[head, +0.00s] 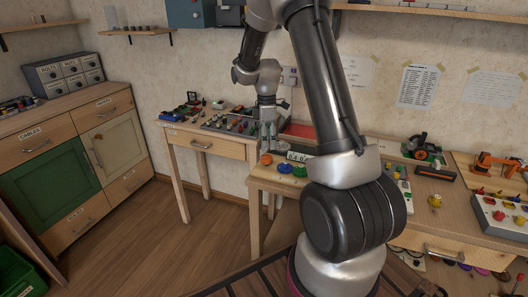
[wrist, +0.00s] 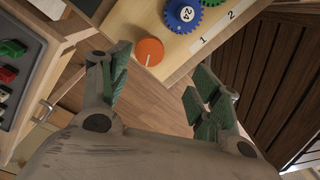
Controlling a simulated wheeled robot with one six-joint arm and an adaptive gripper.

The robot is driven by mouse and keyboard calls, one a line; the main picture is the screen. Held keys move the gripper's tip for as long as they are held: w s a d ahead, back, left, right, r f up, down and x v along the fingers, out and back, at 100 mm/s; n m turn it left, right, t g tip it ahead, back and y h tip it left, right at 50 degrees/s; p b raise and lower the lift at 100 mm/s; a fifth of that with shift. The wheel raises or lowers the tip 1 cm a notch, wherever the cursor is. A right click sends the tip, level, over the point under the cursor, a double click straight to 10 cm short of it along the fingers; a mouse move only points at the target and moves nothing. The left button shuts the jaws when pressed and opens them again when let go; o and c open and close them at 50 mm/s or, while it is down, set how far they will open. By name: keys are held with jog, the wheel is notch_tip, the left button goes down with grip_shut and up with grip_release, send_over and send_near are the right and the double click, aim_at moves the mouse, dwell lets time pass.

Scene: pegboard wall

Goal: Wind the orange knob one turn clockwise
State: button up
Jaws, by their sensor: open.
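The orange knob (wrist: 149,52) shows in the wrist view as a round disc with a pale pointer line, on a light wooden board (wrist: 180,45). In the head view the orange knob (head: 267,159) is small, at the left end of the board. My gripper (wrist: 158,100) is open and empty, its green-padded fingers apart. In the wrist view the knob lies beyond the fingertips, nearer the left finger, and is not between the pads. In the head view my gripper (head: 268,140) hangs above and behind the knob.
A blue gear (wrist: 183,14) marked 24 sits beside the knob, with a green gear (head: 299,171) further on. A grey panel (head: 232,124) of small coloured parts stands on the left table. A gap with wooden floor (wrist: 165,100) lies between the tables.

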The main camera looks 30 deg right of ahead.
aim_at(266, 157)
jog(key=shift+w+d+r+n+t, duration=0.1)
jog(key=shift+w+n+t, duration=0.2)
jog(key=shift+w+n, duration=0.3)
jog(key=shift+n, duration=0.4)
notch_tip(266, 157, down, 8)
jog(key=shift+r, duration=0.1)
jog(key=c, duration=1)
